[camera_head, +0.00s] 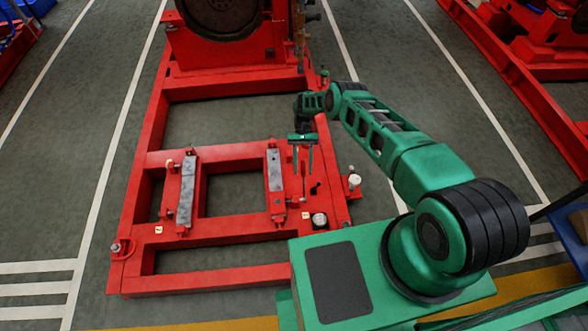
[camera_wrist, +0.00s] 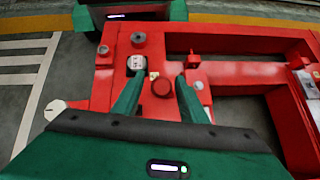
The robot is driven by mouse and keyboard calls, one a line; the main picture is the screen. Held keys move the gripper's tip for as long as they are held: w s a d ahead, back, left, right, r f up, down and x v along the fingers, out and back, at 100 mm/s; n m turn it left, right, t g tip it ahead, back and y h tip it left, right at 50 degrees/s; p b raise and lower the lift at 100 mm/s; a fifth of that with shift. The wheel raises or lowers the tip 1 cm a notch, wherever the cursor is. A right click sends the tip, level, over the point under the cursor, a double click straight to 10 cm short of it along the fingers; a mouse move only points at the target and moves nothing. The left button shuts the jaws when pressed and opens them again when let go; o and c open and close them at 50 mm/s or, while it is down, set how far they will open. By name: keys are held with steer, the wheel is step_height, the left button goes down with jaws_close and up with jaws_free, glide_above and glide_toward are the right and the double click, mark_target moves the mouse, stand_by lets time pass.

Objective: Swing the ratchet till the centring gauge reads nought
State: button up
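My gripper (camera_head: 303,174) is above the right rail of the red base frame (camera_head: 345,207), fingers pointing down. In the wrist view its two green fingers (camera_wrist: 158,76) stand apart, with a gap between them and nothing visibly held. A round dark red knob or cap (camera_wrist: 162,88) shows in that gap, below the fingers. A small pale-faced round fitting, perhaps the centring gauge (camera_head: 319,219), sits on the near right corner of the frame. It also shows by the left fingertip in the wrist view (camera_wrist: 137,62); its reading is too small to make out. I cannot identify the ratchet for certain; a small dark lever-like part (camera_head: 316,187) lies near the gripper.
Two grey bars (camera_head: 186,190) (camera_head: 275,170) lie across the frame. A pale knob (camera_head: 354,180) sticks out at its right edge. The red machine with a big dark wheel (camera_head: 222,12) stands at the far end. Grey floor is clear left of the frame.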

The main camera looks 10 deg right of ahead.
steer(key=shift+r, duration=0.45)
steer(key=r, duration=0.3)
steer(key=shift+a, duration=0.25)
steer(key=s+a+r, duration=0.6)
steer(key=a, duration=0.3)
steer(key=shift+s+r, duration=0.3)
steer(key=shift+s, duration=0.05)
stand_by(0.9)
steer(key=n+t+h, duration=0.1)
steer(key=n+t, duration=0.3)
steer(key=t, duration=0.6)
glide_above(302, 164)
steer(key=d, duration=0.1)
steer(key=shift+w+d+r, duration=0.15)
steer(key=shift+w+r, duration=0.05)
steer(key=shift+r, duration=0.05)
steer(key=f, duration=1)
steer(key=shift+a+f, duration=0.35)
